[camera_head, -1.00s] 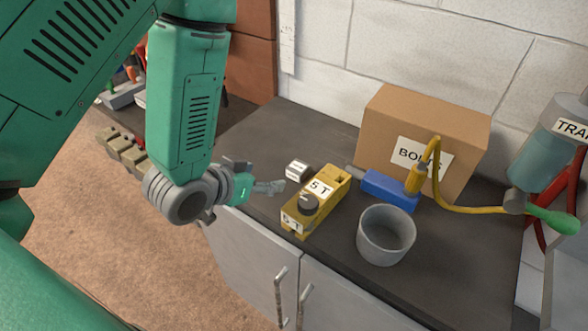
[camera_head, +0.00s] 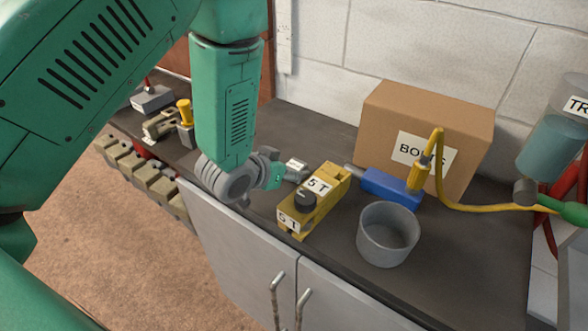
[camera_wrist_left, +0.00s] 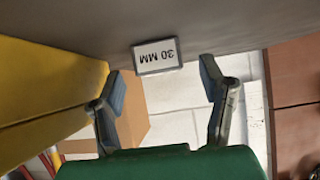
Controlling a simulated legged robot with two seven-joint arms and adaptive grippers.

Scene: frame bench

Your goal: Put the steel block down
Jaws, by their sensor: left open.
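The steel block (camera_head: 295,163) is a small grey block with a white label, standing on the dark bench top behind the yellow 5 T jack. In the left wrist view, the block (camera_wrist_left: 156,56) shows upside down, its label reading 30 MM. My left gripper (camera_head: 294,175) is close to the block, low over the bench. In the left wrist view, its fingers (camera_wrist_left: 163,77) are spread apart with nothing held between them, and the block lies just beyond the fingertips. In the head view, the gripper partly hides the block. My right gripper is not in view.
The yellow jack (camera_head: 316,200) stands right beside the left gripper. A blue tool (camera_head: 390,188), a grey cup (camera_head: 388,235) and a cardboard box (camera_head: 425,135) stand farther right. Clamps and a yellow-topped item (camera_head: 185,112) are at the left. The bench's front edge is near.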

